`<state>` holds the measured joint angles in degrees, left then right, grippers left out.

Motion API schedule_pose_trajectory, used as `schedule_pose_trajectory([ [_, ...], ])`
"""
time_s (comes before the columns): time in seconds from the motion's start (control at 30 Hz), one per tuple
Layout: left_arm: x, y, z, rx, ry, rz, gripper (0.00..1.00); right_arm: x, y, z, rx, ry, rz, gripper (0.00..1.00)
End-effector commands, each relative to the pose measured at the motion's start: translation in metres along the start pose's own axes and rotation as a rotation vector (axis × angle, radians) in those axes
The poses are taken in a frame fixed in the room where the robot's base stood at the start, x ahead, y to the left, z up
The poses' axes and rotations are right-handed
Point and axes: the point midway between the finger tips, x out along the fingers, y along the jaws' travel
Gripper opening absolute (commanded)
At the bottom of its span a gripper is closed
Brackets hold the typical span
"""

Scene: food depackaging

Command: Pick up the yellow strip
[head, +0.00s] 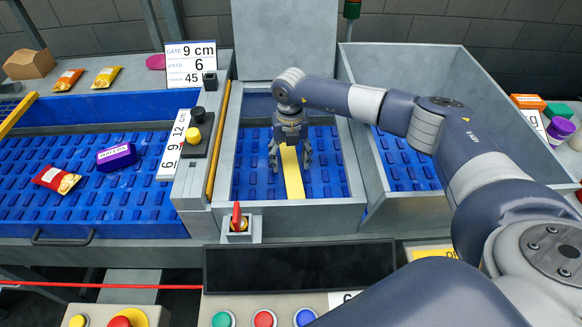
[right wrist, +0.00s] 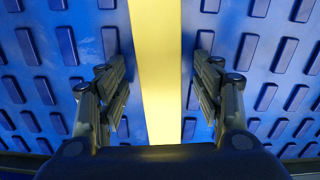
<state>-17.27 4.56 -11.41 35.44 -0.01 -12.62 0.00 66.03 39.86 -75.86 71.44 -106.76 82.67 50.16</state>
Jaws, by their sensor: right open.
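The yellow strip (head: 292,177) lies lengthwise on the blue ribbed floor of the middle bay in the head view. It also shows in the right wrist view (right wrist: 158,60), running between the two fingers. My right gripper (head: 290,165) points down over the strip, with one finger on each side. In the right wrist view the gripper (right wrist: 158,95) is open, with a gap between each finger and the strip. The far end of the strip is hidden under the gripper in the head view. My left gripper is not in view.
Metal walls enclose the middle bay (head: 300,215). On the left, a blue belt (head: 95,215) carries a purple box (head: 117,156) and a red packet (head: 56,180). A grey bin (head: 455,75) stands to the right. A red-handled switch (head: 238,217) stands at the front.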

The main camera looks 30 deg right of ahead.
Motion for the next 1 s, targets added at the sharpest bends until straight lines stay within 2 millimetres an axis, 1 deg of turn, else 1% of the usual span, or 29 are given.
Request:
schedule_pose_trajectory([
  [0.07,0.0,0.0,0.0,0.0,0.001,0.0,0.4,0.0,0.0,0.0,0.0,0.0,0.0,0.61],
  [0.1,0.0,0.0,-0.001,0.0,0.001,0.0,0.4,0.0,0.0,0.0,0.0,0.0,0.0,0.52],
  [0.17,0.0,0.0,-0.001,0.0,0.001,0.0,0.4,0.0,0.0,0.0,0.0,0.0,0.0,0.38],
  [0.2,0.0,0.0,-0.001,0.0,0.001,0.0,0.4,0.0,0.0,0.0,0.0,0.0,0.0,0.29],
  [0.3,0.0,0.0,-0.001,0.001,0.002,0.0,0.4,0.0,0.0,0.0,0.0,0.0,0.0,0.08],
  [0.57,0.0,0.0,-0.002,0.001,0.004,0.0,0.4,-0.001,0.0,0.0,0.0,-0.001,0.0,0.08],
  [0.67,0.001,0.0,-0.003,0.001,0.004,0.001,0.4,-0.006,0.0,0.001,0.0,-0.002,0.001,0.08],
  [0.77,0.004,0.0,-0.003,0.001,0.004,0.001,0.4,-0.019,0.001,0.002,0.0,-0.004,0.002,0.08],
  [1.0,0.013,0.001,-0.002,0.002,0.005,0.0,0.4,-0.068,0.001,0.001,0.0,-0.005,0.002,0.08],
])
